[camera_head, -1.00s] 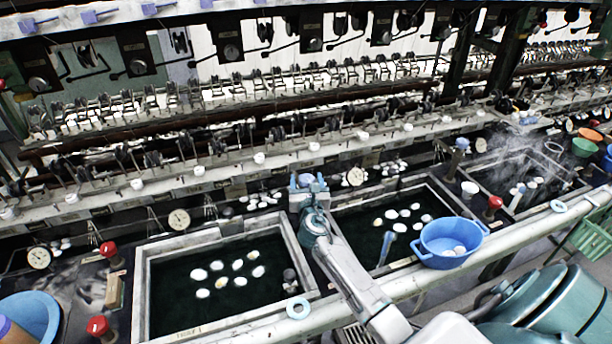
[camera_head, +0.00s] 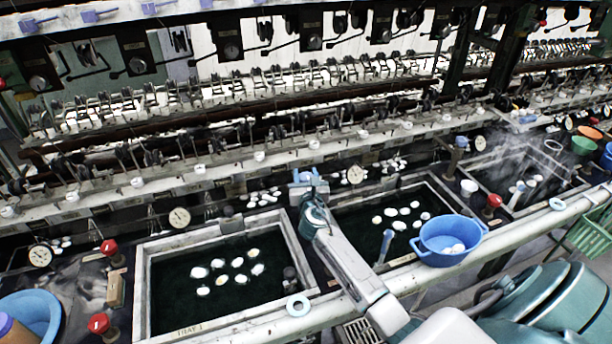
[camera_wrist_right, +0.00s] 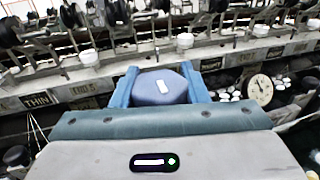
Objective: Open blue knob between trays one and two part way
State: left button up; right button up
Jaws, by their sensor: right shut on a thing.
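The blue knob (camera_wrist_right: 161,88), with a white mark on its top, sits between the two blue fingers of my right gripper (camera_wrist_right: 160,84) in the right wrist view. The fingers are shut on it from both sides. In the head view my right gripper (camera_head: 306,178) is over the strip between tray one (camera_head: 143,280) and tray two (camera_head: 440,188), and the knob is mostly hidden there by the gripper and arm. Both trays hold dark water with several white cocoons. My left gripper is not in view.
A blue basin (camera_head: 432,255) stands on the front rail by tray two. Red knobs (camera_head: 109,247) stand left of tray one. A dial gauge (camera_wrist_right: 260,90) is just right of my gripper.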

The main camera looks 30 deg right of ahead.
jog(key=n+y+p, duration=0.1)
jog(key=n+t+y+p, duration=0.1)
jog(key=y, duration=0.1)
jog(key=shift+a+r+y, duration=0.1)
jog(key=shift+r+y, duration=0.05)
jog(key=shift+y, duration=0.15)
jog(key=n+t+y, duration=0.1)
jog(key=n+y, duration=0.1)
jog(key=y, duration=0.1)
jog(key=shift+w+a+n, duration=0.1)
jog(key=shift+a+n, duration=0.05)
jog(key=shift+n, duration=0.15)
jog(key=n+y, duration=0.1)
jog(key=y, duration=0.1)
jog(key=shift+a+y, duration=0.15)
jog(key=shift+y, duration=0.15)
jog(key=shift+a+n+y+b, duration=0.1)
jog(key=shift+n+y+b, duration=0.3)
jog(key=shift+n+y, duration=0.6)
jog(key=shift+y, duration=0.4)
jog(key=o, duration=1)
jog(key=shift+c, duration=0.2)
